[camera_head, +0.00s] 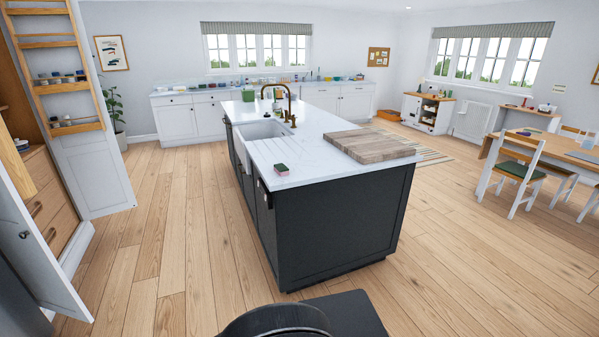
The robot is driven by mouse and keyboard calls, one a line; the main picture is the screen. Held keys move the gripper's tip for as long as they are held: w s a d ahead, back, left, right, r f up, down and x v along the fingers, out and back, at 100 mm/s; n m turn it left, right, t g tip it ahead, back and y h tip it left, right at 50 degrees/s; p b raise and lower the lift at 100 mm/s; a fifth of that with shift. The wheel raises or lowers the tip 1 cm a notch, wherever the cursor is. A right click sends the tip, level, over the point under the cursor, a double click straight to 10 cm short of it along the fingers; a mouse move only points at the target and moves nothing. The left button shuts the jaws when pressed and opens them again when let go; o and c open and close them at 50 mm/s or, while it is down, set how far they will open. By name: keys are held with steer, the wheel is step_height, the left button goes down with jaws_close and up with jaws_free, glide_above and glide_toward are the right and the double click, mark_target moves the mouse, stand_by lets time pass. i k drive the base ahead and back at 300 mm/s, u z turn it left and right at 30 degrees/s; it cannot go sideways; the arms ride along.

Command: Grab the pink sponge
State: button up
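A small sponge (281,169) lies on the white worktop of the dark kitchen island, near its front left corner. It looks pink with a dark green layer. The white island worktop (310,165) is bare around it. My gripper is not in view. Only a dark part of my own body shows at the bottom centre, well short of the island.
A wooden board (367,145) lies right of the sponge. The sink (262,130) and brass tap (283,97) are behind it. An open larder door (75,100) with racks stands at left. A dining table (550,148) and chairs stand right. Wooden floor (185,250) is clear left of the island.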

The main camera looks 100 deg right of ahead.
mark_target(281, 170)
steer(key=z, duration=2.6)
steer(key=i, duration=1.15)
steer(key=u, duration=0.6)
steer(key=i, duration=1.1)
steer(key=z, duration=1.05)
steer(key=i, duration=0.9)
steer(key=z, duration=0.85)
steer(key=i, duration=0.45)
steer(key=u, duration=0.05)
